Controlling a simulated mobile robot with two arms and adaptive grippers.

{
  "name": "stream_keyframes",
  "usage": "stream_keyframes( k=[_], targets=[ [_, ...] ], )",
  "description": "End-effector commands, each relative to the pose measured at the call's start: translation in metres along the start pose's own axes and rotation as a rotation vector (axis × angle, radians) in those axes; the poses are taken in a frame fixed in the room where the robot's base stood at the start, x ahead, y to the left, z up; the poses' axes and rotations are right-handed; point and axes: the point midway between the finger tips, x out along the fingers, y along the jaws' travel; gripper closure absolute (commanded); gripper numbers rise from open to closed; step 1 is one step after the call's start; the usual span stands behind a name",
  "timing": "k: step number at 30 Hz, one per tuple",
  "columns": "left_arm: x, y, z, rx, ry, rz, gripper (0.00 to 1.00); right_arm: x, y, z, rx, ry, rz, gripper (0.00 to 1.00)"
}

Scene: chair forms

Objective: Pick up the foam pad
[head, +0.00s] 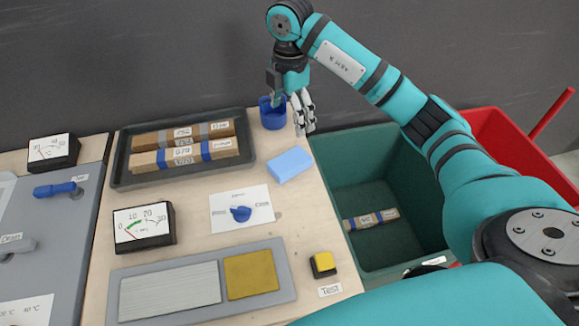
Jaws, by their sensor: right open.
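A light blue block (289,164), which looks like the foam pad, lies flat on the wooden table near its right edge. My right gripper (293,112) is open at the back of the table, beyond the block and apart from it. Its fingers are beside and over a dark blue cup (272,116); I cannot tell whether they touch it. Nothing shows held in it. My left gripper is not in view.
A dark tray (120,178) with labelled wrapped bars is left of the block. A knob card (226,200), gauge (144,227), grey panel (285,268) and yellow button (323,263) are nearer. A green bin (350,180) and red bin (495,130) stand right.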

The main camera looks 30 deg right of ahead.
Motion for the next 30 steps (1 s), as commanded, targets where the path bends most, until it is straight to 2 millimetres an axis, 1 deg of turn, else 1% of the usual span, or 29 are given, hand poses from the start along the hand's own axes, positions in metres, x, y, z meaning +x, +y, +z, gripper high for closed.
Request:
stream_keyframes(
  k=[1,4,12,15,20,23,27,30],
  targets=[
    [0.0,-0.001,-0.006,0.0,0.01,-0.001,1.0,0.012,-0.001,-0.001,0.0,0.004,-0.006,0.11],
    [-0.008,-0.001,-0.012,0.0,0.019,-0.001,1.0,0.03,-0.002,0.0,0.001,0.001,-0.008,0.11],
    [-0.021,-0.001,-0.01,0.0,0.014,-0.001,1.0,0.086,-0.002,-0.001,0.002,0.0,-0.006,0.11],
    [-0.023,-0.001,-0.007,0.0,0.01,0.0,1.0,0.1,-0.002,-0.001,0.002,0.001,-0.005,0.11],
    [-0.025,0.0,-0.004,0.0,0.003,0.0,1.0,0.109,-0.002,-0.001,0.0,0.0,-0.003,0.11],
    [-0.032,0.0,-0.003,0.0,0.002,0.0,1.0,0.118,-0.004,-0.002,0.001,0.001,-0.006,0.11],
    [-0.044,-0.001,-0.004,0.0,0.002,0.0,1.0,0.139,-0.008,-0.005,0.002,0.001,-0.006,0.11],
    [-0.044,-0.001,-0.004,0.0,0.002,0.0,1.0,0.153,-0.006,-0.004,0.002,0.001,-0.004,0.11]
  ],
)
